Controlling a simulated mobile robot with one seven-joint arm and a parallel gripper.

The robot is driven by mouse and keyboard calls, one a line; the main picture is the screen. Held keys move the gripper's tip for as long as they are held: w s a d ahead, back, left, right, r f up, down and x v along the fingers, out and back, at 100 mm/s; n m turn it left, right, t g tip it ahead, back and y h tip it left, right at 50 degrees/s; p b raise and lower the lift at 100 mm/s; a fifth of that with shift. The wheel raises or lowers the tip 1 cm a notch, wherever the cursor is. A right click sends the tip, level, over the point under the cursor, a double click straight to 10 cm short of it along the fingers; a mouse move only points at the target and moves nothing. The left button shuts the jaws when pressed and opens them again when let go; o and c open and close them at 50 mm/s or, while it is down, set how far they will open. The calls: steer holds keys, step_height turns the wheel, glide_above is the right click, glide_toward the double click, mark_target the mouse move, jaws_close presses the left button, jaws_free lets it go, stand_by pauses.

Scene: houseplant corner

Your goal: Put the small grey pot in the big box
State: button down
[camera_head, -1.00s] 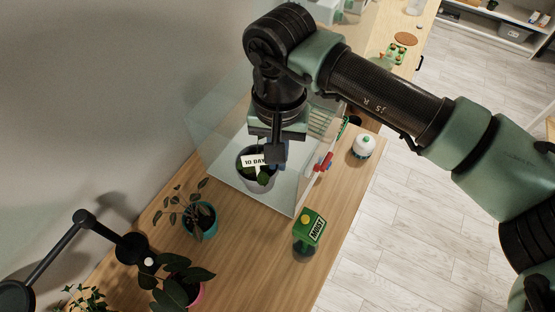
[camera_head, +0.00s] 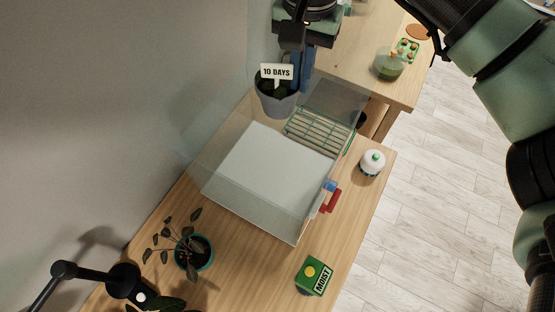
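The small grey pot (camera_head: 278,102) holds a dark plant and a white "10 DAYS" tag. It hangs from my gripper (camera_head: 298,78) near the top middle of the view. My gripper looks closed on the pot's right side; the far finger is hidden. The clear-walled box (camera_head: 216,197) with a white floor stands on the wooden table below and nearer to the camera. The pot shows beyond the far left part of the box's white floor. I cannot tell whether it is over the box's edge.
A leafy plant in a teal pot (camera_head: 194,258) and a black lamp (camera_head: 122,282) stand nearer.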

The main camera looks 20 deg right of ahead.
steer(key=f+b, duration=0.1)
steer(key=f, duration=0.1)
steer(key=w+f+b, duration=0.1)
steer(key=f, duration=0.1)
steer(key=shift+w+d+b, duration=0.15)
steer(key=shift+b, duration=0.2)
steer(key=shift+s+f+b, duration=0.2)
steer(key=shift+f+b, duration=2.8)
steer(key=shift+f, duration=1.75)
steer(key=shift+s+f+b, duration=0.25)
steer(key=shift+f+b, duration=2.8)
steer(key=shift+f, duration=1.7)
steer(key=shift+s+f+b, duration=0.2)
steer(key=shift+f+b, duration=2.8)
steer(key=shift+f, duration=1.75)
steer(key=c, duration=1.1)
jaws_free()
steer(key=shift+o, duration=0.2)
step_height(320, 180, up, 12)
steer(key=shift+r+b, duration=0.15)
steer(key=shift+b, duration=0.2)
